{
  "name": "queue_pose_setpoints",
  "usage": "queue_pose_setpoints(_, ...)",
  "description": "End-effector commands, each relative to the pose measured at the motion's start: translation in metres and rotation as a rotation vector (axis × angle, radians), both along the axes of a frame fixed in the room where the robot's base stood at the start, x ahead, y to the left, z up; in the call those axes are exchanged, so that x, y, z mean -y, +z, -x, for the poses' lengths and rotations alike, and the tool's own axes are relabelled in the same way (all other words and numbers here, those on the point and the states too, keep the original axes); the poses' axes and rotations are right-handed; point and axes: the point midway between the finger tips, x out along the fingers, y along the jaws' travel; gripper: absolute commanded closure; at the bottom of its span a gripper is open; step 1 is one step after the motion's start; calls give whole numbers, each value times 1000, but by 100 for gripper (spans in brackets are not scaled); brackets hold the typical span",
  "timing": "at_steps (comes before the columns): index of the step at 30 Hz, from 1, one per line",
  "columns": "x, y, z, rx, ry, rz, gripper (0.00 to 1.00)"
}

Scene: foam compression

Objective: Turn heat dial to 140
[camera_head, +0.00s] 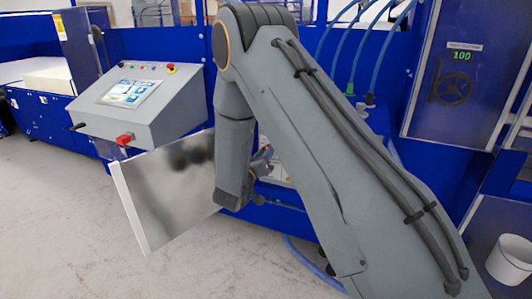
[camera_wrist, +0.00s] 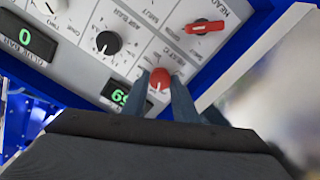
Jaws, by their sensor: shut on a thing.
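The heat dial (camera_wrist: 160,77) is a small round red knob on a grey control panel (camera_wrist: 135,62) in the wrist view. My gripper (camera_wrist: 160,82) has one finger on each side of it and is shut on the knob. A green display (camera_wrist: 119,96) left of the dial is partly covered; its first digits look like 69, and I cannot read the rest. In the head view my arm hides most of the panel and the dial.
A black knob (camera_wrist: 108,43), a red switch (camera_wrist: 205,26) and a display reading 0 (camera_wrist: 28,38) share the panel. In the head view a grey console (camera_head: 145,100) with a screen and a hanging pale panel (camera_head: 165,185) stand to the left. A white bin (camera_head: 510,258) is at lower right.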

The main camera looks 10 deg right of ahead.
Motion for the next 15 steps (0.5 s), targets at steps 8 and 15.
queue_pose_setpoints(8,0,1,0,-124,0,173,96)
queue_pose_setpoints(15,-1,1,-1,-192,0,267,96)
